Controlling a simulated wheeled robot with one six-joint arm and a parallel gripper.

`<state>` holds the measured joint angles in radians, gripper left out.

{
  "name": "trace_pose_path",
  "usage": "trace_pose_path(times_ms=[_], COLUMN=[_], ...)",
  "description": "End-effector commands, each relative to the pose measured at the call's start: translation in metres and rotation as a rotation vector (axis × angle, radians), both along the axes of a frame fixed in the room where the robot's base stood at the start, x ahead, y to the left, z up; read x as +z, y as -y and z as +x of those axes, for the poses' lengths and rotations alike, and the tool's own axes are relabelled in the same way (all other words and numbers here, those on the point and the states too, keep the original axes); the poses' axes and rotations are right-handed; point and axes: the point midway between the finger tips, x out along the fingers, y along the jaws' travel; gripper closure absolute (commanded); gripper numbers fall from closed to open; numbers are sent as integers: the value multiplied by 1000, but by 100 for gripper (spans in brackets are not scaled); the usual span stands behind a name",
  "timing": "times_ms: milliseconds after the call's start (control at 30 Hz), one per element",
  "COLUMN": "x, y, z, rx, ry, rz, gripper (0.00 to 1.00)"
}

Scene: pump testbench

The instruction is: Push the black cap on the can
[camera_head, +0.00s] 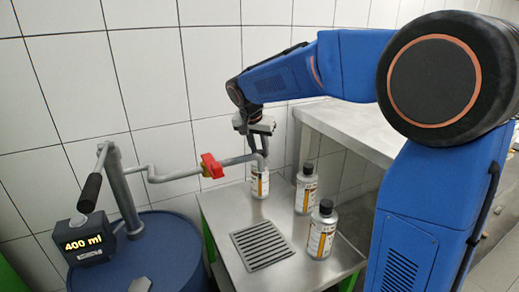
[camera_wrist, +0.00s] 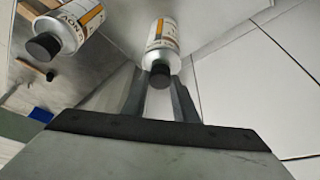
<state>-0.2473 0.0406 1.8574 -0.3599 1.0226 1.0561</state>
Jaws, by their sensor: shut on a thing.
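A silver can with a white and orange label (camera_head: 260,186) stands at the back of the steel bench. It also shows in the wrist view (camera_wrist: 162,38). A black cap (camera_wrist: 160,76) sits at the can's top, between my fingers. My gripper (camera_head: 257,150) reaches down over this can and is shut on the cap; its fingers also show in the wrist view (camera_wrist: 158,92). In the head view the cap is hidden by the gripper and pipe, so I cannot tell how far down it sits.
Two more capped cans stand on the bench, one behind (camera_head: 306,190) and one in front (camera_head: 321,232). A pipe with a red valve (camera_head: 212,166) ends close to my gripper. A drain grate (camera_head: 263,247) and a blue drum (camera_head: 165,255) with a 400 ml display (camera_head: 84,243) are nearby.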

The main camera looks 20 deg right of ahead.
Motion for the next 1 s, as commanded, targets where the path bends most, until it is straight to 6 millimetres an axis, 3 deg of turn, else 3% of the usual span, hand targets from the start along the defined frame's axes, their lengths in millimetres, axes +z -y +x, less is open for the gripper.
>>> trace_pose_path(times_ms=[200,233,300,533,667,700,1000], x=[-2,-2,-2,-1,-2,-2,-1], y=[0,0,0,0,0,0,0], z=[0,0,0,0,0,0,0], rx=[0,0,0,0,0,0,0], ry=[0,0,0,0,0,0,0], rz=[0,0,0,0,0,0,0], gripper=[94,72,55,52,21,18,18])
